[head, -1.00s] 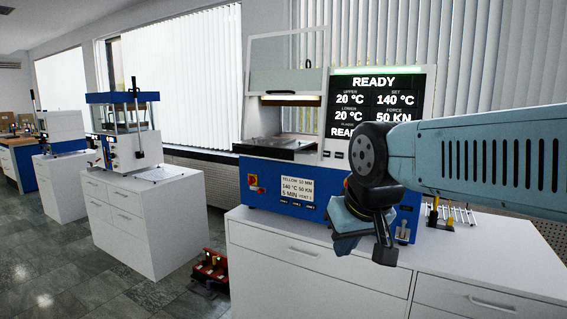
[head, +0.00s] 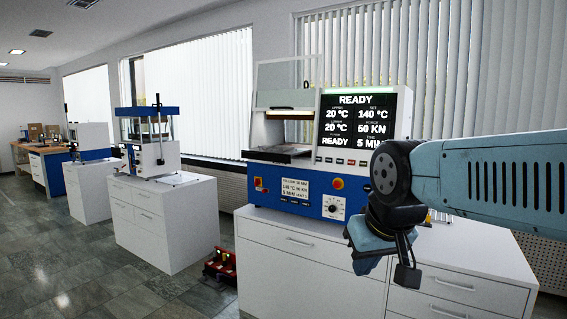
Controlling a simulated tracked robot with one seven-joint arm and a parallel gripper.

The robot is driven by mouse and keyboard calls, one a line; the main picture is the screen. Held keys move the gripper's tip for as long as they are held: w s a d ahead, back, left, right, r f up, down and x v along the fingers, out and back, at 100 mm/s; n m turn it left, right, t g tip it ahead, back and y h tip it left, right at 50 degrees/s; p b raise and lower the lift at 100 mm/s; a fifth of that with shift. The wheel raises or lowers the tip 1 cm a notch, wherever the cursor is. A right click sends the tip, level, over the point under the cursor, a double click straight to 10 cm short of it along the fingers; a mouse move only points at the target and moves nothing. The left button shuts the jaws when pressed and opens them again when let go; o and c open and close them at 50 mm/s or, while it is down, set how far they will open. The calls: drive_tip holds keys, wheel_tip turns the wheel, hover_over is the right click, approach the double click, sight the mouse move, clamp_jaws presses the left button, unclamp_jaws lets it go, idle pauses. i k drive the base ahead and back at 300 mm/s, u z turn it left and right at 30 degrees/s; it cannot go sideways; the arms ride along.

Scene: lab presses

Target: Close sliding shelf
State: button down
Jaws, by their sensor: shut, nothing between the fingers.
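The blue and white press (head: 300,185) stands on a white cabinet, with its lit screen (head: 357,120) reading READY. Its guard (head: 285,88) of clear panel is raised. The sliding shelf (head: 280,153), a dark flat plate with a light edge, sits at the press opening and appears to stick out at the front. How far it is out is hard to tell. My gripper (head: 407,274) is at the lower right, pointing down, shut and empty. It is in front of the cabinet, to the right of the shelf and apart from it.
The white cabinet (head: 300,262) fills the front middle. A second press (head: 150,140) on its own cabinet and a farther one stand at the left. A red box (head: 220,268) lies on the floor between cabinets. The tiled floor (head: 90,255) at left is clear.

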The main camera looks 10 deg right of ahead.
sight(275, 154)
drive_tip(key=z, duration=0.5)
drive_tip(key=i, duration=1.9)
drive_tip(key=u, duration=0.8)
drive_tip(key=k, duration=0.95)
drive_tip(key=u, duration=0.15)
drive_tip(key=i, duration=0.95)
drive_tip(key=z, duration=0.1)
